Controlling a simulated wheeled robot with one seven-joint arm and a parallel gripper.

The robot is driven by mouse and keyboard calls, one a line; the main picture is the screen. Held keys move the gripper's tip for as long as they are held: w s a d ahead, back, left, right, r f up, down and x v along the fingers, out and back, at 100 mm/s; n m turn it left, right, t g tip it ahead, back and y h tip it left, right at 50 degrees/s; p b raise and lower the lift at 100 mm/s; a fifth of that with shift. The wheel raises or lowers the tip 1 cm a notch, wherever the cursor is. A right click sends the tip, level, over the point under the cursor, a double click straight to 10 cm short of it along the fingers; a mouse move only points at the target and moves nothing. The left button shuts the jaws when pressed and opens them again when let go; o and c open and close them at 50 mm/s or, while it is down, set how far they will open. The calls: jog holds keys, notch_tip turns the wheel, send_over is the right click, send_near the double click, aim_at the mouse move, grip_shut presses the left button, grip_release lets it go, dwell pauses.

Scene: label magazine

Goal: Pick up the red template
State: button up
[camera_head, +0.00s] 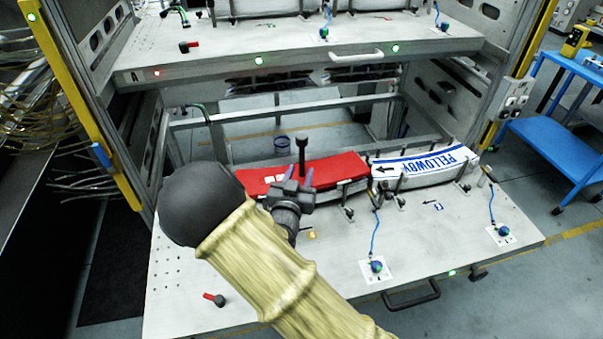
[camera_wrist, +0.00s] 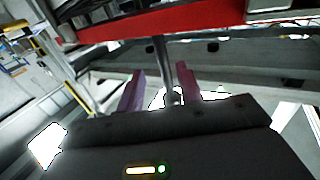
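The red template (camera_head: 335,169) lies flat toward the back of the lower shelf, left of centre. A black upright handle (camera_head: 301,150) with a knob stands on it. My gripper (camera_head: 300,175) is at the template's front edge, its purple fingers pointing toward the handle. In the wrist view the gripper (camera_wrist: 160,78) has its two fingers apart, with a dark post (camera_wrist: 163,58) showing between them and a gap beside it. The red template (camera_wrist: 125,30) crosses the top of that view. My arm hides its left front part.
A white template with blue lettering (camera_head: 425,166) lies directly right of the red one. The lower shelf (camera_head: 330,270) has blue-knobbed pins (camera_head: 376,267) on cords and a red-handled pin (camera_head: 215,299). An upper shelf (camera_head: 220,46) overhangs behind. The front right is mostly clear.

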aim_at(301, 163)
jog(key=shift+w+d+r+p, duration=0.15)
jog(key=shift+w+p, duration=0.5)
jog(key=shift+w, duration=1.95)
grip_shut()
